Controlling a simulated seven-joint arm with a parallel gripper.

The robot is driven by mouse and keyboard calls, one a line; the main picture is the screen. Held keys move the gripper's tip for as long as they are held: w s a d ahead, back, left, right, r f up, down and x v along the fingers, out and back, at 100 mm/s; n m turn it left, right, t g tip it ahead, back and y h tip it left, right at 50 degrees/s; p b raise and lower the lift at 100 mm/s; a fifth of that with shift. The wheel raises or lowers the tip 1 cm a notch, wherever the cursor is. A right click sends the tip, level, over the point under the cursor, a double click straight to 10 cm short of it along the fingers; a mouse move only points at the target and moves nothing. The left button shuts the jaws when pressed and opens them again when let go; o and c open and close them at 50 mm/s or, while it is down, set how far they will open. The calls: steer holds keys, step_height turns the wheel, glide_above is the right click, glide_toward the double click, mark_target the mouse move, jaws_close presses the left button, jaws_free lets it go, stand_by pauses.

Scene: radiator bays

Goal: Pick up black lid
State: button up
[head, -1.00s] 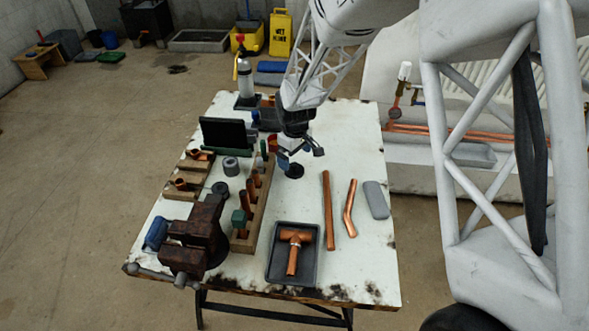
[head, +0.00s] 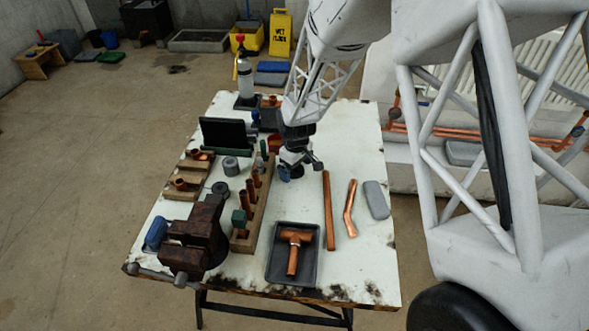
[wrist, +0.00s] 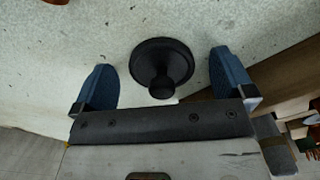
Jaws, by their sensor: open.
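The black lid (wrist: 160,68) is a round disc with a knob, lying on the white table top in the wrist view. My gripper (wrist: 162,80) is open, with a blue finger on each side of the lid and a gap between each finger and it. In the head view my gripper (head: 298,172) is low over the middle of the table. The lid (head: 284,174) is mostly hidden behind it there.
A wooden rack (head: 247,213) with copper pipes stands just left of my gripper. A black tray (head: 277,263) with a copper tee lies nearer. A straight copper pipe (head: 328,210), a bent copper pipe (head: 350,208) and a grey case (head: 376,199) lie to the right. The far right table is clear.

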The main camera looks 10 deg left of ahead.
stand_by(0.3)
steer(key=c, duration=1)
steer(key=shift+r, duration=0.15)
steer(key=shift+r, duration=0.8)
steer(key=shift+s+d+r, duration=0.1)
steer(key=shift+s+r, duration=0.15)
steer(key=shift+r, duration=0.6)
steer(key=s+d, duration=0.2)
steer(key=s, duration=0.2)
steer(key=s+d+r, duration=0.1)
steer(key=s+d, duration=0.1)
steer(key=s, duration=0.3)
steer(key=s+d, duration=0.2)
steer(key=s, duration=0.3)
steer(key=shift+s+r, duration=0.15)
steer(key=shift+r, duration=0.05)
steer(key=shift+a, duration=0.15)
